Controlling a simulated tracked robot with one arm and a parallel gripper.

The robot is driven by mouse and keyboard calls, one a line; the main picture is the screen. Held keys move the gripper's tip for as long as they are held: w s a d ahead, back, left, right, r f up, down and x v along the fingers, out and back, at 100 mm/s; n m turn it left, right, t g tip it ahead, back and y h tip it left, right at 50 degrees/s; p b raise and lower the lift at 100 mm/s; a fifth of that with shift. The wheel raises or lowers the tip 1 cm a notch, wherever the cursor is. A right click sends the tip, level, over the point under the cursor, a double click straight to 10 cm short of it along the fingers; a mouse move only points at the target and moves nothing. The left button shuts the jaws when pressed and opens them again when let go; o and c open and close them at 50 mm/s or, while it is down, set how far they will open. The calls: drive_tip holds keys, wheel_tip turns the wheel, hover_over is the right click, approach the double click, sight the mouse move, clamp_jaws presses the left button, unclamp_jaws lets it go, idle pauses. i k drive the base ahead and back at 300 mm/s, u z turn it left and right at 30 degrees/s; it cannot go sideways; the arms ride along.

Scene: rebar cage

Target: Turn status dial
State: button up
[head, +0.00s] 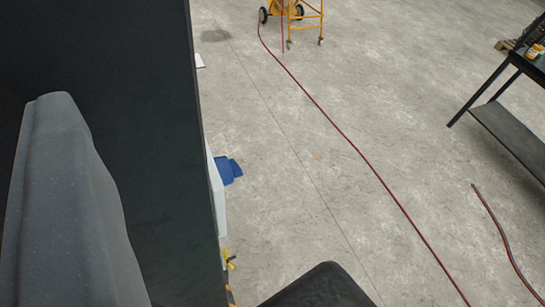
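I cannot pick out a status dial for certain. A blue part (228,170) sticks out to the right of a narrow white edge (216,192), beside a large dark flat surface (150,120). I cannot tell whether this blue part is the dial. A small yellow part (229,258) shows lower along the same edge. A grey rounded shape fills the lower left and a black rounded shape rises from the bottom middle. They may be parts of my arm or gripper. No clear fingertips show, and I see no contact with the blue part.
Grey concrete floor (300,150) lies open in the middle. A dark red hose (355,150) runs across it, with another piece (497,227) at right. A yellow wheeled frame (303,15) stands at the top. A black table (500,125) with a low shelf stands at right.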

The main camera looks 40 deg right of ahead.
sight(227, 169)
drive_tip(key=z, duration=3.1)
drive_tip(key=i, duration=0.85)
drive_tip(key=u, duration=2.9)
